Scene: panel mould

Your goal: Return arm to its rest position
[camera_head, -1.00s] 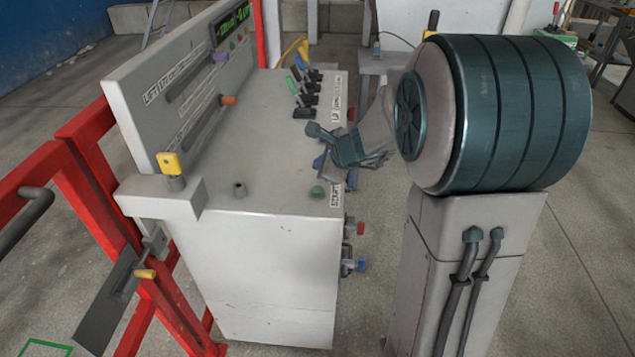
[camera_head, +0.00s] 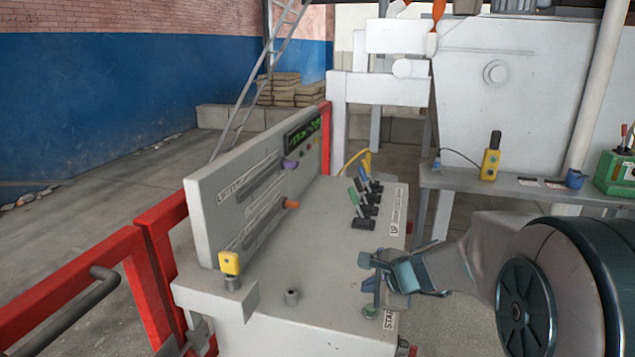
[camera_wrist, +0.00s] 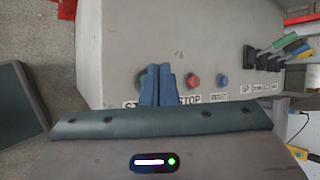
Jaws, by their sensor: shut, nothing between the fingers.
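My gripper (camera_head: 366,272) is shut and empty, at the right edge of the grey control console (camera_head: 325,230). In the wrist view its two blue fingers (camera_wrist: 156,86) are pressed together in front of the console's button face. The fingers partly cover a green button near the START label. A red button (camera_wrist: 193,80) and a blue button (camera_wrist: 221,80) show to the right of the fingers, above the STOP and RESET labels. I cannot tell whether the fingers touch the console. My arm comes in from the right in the head view.
Several levers (camera_head: 364,205) stand on the console top. A yellow-capped lever (camera_head: 230,264) sits at its left front. Red railing (camera_head: 95,265) runs along the left. A grey bench (camera_head: 520,188) with a yellow pendant control (camera_head: 490,158) stands behind my arm. Open floor lies at the left.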

